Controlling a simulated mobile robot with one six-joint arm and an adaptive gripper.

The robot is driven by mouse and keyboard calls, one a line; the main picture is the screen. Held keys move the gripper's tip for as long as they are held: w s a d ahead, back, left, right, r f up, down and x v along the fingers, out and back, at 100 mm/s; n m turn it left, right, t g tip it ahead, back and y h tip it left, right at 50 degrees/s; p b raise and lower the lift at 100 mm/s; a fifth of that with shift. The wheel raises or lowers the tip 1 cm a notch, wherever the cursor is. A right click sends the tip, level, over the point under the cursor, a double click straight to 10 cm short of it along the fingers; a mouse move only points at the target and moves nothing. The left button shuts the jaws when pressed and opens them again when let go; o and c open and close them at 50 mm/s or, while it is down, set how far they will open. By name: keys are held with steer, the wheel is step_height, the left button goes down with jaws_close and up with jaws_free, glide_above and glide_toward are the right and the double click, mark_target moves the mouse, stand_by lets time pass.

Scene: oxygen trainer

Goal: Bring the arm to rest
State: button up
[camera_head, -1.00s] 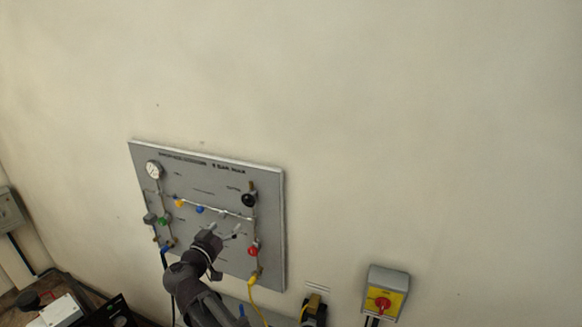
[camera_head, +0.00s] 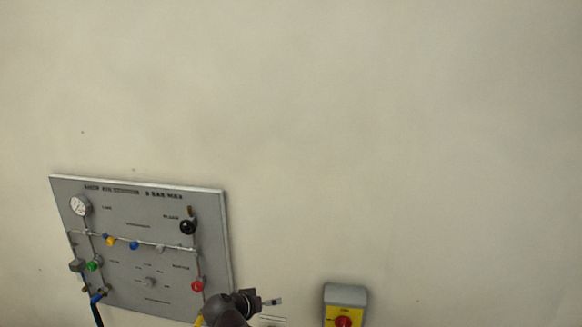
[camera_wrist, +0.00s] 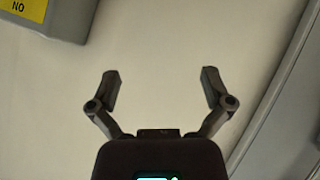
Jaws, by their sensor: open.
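My gripper (camera_wrist: 160,88) is open and empty in the wrist view, its two fingers spread wide with bare wall between and beyond them. In the head view the end of my arm (camera_head: 240,305) shows low in the picture, just right of the panel's lower right corner. The grey oxygen panel (camera_head: 130,285) is fixed to the wall at the lower left. It carries a white gauge (camera_head: 80,206), a black knob (camera_head: 188,227), a green knob (camera_head: 94,264) and a red knob (camera_head: 198,286). My gripper's fingers are hard to make out in the head view.
A grey and yellow switch box (camera_head: 346,294) with a red knob is on the wall to the right. Part of a grey box with a yellow label (camera_wrist: 20,10) shows at the wrist view's top left. The wall (camera_head: 400,130) above is clear.

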steer(key=s+d+f+g+y+b, duration=0.3)
steer(key=s+d+f+g+b, duration=0.1)
steer(key=d+f, duration=0.6)
steer(key=s+d+f+n+g+y+b, duration=0.1)
steer(key=s+d+f+g+y+b, duration=0.2)
steer(key=d+f, duration=0.6)
steer(key=s+d+g+b, duration=0.2)
steer(key=s+d+b, duration=0.1)
steer(key=d, duration=0.1)
steer(key=shift+d+f+y, duration=0.35)
steer(key=shift+d+y, duration=0.05)
stand_by(1.3)
